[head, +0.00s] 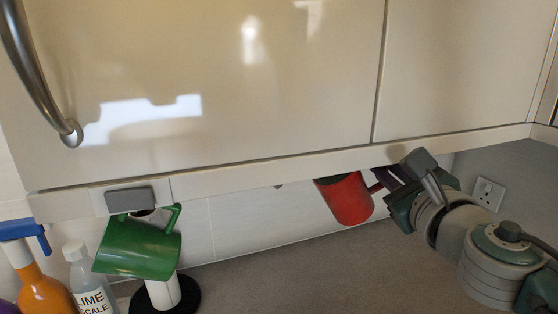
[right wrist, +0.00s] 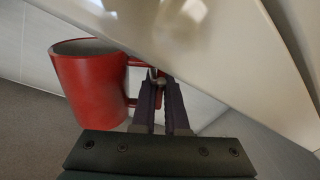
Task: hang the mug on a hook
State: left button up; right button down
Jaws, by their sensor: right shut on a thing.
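A red mug (head: 345,200) is tilted just under the front rail of the wall cabinet, its top partly hidden by the rail. My right gripper (head: 380,182) comes from the right and is shut on the mug's handle. In the right wrist view the red mug (right wrist: 92,88) is left of the fingers (right wrist: 162,105), with its handle between them. A small metallic piece, perhaps a hook (right wrist: 156,76), shows near the fingertips under the cabinet edge. Whether the handle is on it I cannot tell. Another small dark tip, possibly a hook (head: 278,186), shows under the rail. My left gripper is out of view.
A green mug (head: 140,248) is tilted under the rail at the left. The worktop (head: 290,275) in the middle is clear.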

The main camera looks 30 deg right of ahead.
jog(key=shift+w+r, duration=0.1)
jog(key=shift+r, duration=0.1)
jog(key=c, duration=0.9)
grip_release()
jog(key=shift+o, duration=0.2)
jog(key=shift+f, duration=0.1)
jog(key=shift+f, duration=0.1)
jog(key=b+v, duration=0.1)
jog(key=v, duration=0.9)
jog(key=shift+d, duration=0.1)
